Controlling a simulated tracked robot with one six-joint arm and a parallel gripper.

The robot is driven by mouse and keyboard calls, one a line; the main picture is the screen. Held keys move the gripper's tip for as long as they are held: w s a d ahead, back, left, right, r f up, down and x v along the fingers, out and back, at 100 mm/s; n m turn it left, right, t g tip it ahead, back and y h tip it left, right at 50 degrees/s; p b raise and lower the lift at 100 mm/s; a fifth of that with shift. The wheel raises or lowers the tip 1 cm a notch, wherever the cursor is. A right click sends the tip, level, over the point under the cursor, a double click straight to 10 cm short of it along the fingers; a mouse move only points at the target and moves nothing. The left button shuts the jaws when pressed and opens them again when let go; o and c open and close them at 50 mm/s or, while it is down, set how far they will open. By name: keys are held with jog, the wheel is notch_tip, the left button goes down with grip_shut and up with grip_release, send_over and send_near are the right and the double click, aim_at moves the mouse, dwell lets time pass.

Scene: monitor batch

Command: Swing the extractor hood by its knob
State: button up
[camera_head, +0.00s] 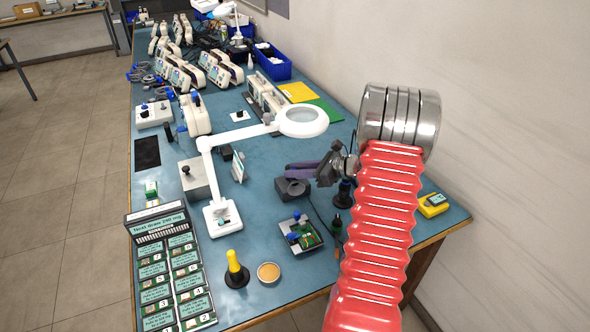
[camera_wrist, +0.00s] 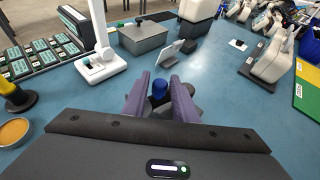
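My gripper (camera_head: 300,170) reaches in from the right over the blue table, its two purple fingers pointing left. In the wrist view my gripper (camera_wrist: 160,82) has its fingers apart. A blue knob (camera_wrist: 159,88) shows between them, with a small gap seeming to remain at each side. Dark parts below the knob are mostly hidden by the fingers. In the head view a low dark unit with a round top (camera_head: 292,188) sits under the fingertips; it may be the extractor hood. The knob is hidden there behind the fingers.
A white magnifier lamp (camera_head: 220,216) stands left of the gripper, its ring head reaching behind it. A grey box (camera_head: 194,180) is further left. Bare table shows around these.

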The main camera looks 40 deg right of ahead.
jog(key=shift+w+a+f, duration=0.2)
jog(key=shift+w+f, duration=0.05)
jog(key=shift+w, duration=0.2)
jog(key=shift+c, duration=0.6)
grip_shut()
